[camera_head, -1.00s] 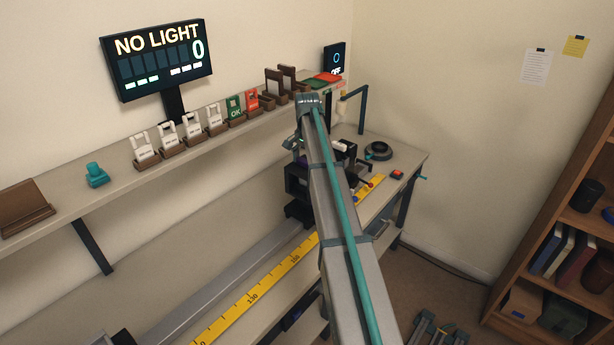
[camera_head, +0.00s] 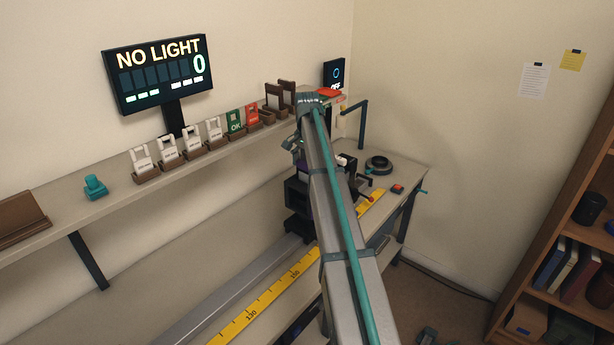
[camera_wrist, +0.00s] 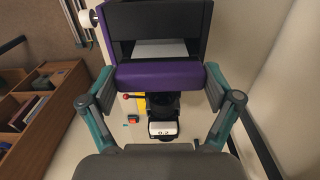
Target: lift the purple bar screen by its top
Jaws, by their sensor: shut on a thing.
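The purple bar screen (camera_wrist: 160,76) spans the middle of the wrist view. Its purple top bar lies between the two teal and grey fingers of my gripper (camera_wrist: 158,80), one finger at each end. My gripper is shut on it. Black side parts and a pale panel show behind the bar. In the head view my arm hides the gripper and most of the screen, and I cannot tell how high the screen is held.
A yellow scale (camera_head: 265,297) runs along the bench beside a grey rail. A black ring (camera_head: 379,164) and a red button (camera_head: 397,188) are at the bench's far end. The shelf (camera_head: 120,196) carries several white cards in brown holders. The display (camera_head: 158,75) reads NO LIGHT, 0.

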